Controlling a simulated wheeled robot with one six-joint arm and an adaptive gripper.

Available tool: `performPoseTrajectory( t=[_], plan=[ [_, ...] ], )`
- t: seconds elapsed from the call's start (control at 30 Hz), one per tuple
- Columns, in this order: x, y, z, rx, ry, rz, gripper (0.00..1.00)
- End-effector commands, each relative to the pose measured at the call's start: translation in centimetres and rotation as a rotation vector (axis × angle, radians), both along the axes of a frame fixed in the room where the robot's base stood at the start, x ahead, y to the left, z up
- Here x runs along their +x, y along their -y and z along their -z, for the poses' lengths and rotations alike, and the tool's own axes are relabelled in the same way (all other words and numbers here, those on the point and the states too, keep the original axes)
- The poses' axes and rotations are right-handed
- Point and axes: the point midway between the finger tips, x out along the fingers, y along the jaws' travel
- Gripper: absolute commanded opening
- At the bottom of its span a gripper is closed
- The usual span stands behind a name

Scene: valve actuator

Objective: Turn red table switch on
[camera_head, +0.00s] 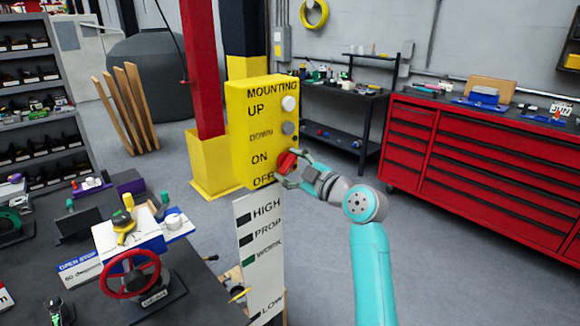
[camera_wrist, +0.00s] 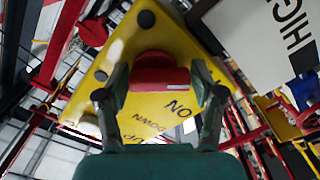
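A red rotary switch (camera_head: 287,162) sits on the side face of a yellow control box (camera_head: 262,130), beside the lettering ON and OFF. In the wrist view the red switch (camera_wrist: 160,76) has a raised bar lying crosswise in the picture, with the yellow box (camera_wrist: 145,40) behind it. My gripper (camera_head: 291,168) is at the switch, one finger on each side of it. In the wrist view the fingertips of my gripper (camera_wrist: 161,74) meet the two ends of the bar. The fingers hide part of the switch in the head view.
A white label panel (camera_head: 262,255) hangs below the box. A dark table at the left holds a red handwheel (camera_head: 131,274). A red and yellow post (camera_head: 208,110) stands behind. A red tool cabinet (camera_head: 480,160) stands at the right, with open floor before it.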

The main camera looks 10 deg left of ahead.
Motion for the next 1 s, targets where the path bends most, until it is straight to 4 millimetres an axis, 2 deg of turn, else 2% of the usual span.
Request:
performPoseTrajectory(
  t=[0.03,0.1,0.13,0.57,1.0],
  plan=[
    [0.0,0.01,0.01,0.0,0.0,0.0,0.45],
    [-0.01,0.01,0.01,0.0,0.0,0.0,0.28],
    [-0.01,0.01,0.01,0.0,0.0,0.0,0.25],
    [-0.05,-0.03,0.01,0.05,-0.066,-0.001,0.25],
    [-0.16,-0.1,-0.08,0.276,-0.356,0.0,0.25]
  ],
)
